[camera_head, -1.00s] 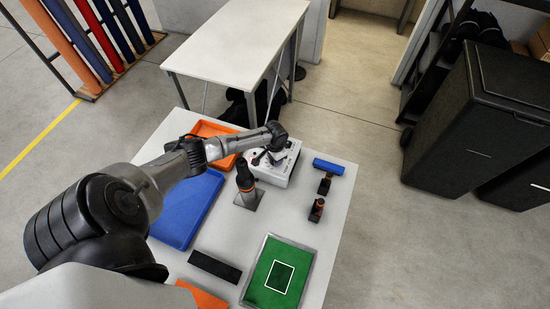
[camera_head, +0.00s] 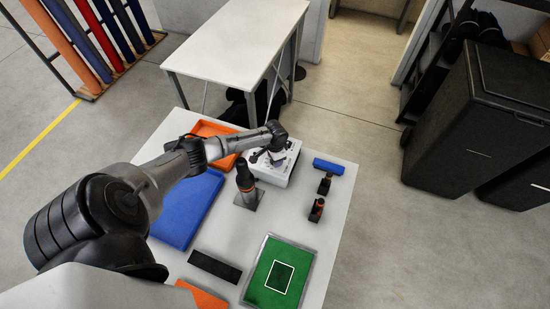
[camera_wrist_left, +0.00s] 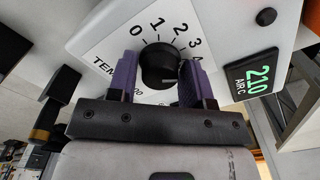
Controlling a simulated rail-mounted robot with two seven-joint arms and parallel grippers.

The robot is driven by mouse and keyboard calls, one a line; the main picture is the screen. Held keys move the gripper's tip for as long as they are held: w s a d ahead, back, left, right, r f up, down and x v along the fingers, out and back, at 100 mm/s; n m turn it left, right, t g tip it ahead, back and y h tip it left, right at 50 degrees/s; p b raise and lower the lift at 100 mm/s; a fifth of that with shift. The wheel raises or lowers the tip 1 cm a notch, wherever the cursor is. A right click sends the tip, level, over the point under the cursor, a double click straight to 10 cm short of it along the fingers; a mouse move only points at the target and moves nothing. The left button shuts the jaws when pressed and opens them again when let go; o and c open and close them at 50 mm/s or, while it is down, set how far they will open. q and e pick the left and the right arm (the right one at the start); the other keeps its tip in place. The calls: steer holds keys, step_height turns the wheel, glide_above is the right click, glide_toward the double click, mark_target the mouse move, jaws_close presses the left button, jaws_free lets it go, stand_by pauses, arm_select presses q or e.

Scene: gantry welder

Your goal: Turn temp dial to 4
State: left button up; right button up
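The temp dial (camera_wrist_left: 158,66) is a round black knob on a white panel, with the marks 0 to 4 around it in the left wrist view. A short white line on the knob points right, roughly towards the side of the 4; the exact mark is hard to tell. The two purple fingers of my left gripper (camera_wrist_left: 159,80) stand either side of the knob and appear to touch it. In the head view my left gripper (camera_head: 262,156) is over the white welder box (camera_head: 280,174), and the dial is hidden. My right gripper is not in view.
A display (camera_wrist_left: 252,79) with green digits, seemingly 210, sits right of the dial. A dark upright tool (camera_head: 246,180) stands close in front of the box. A blue tray (camera_head: 186,212), an orange tray (camera_head: 212,129) and a green mat (camera_head: 280,274) lie on the table.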

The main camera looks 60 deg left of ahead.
arm_select(q)
steer(key=shift+o, duration=1.4)
step_height(320, 180, up, 14)
steer(key=shift+b, duration=0.4)
steer(key=shift+f, duration=0.1)
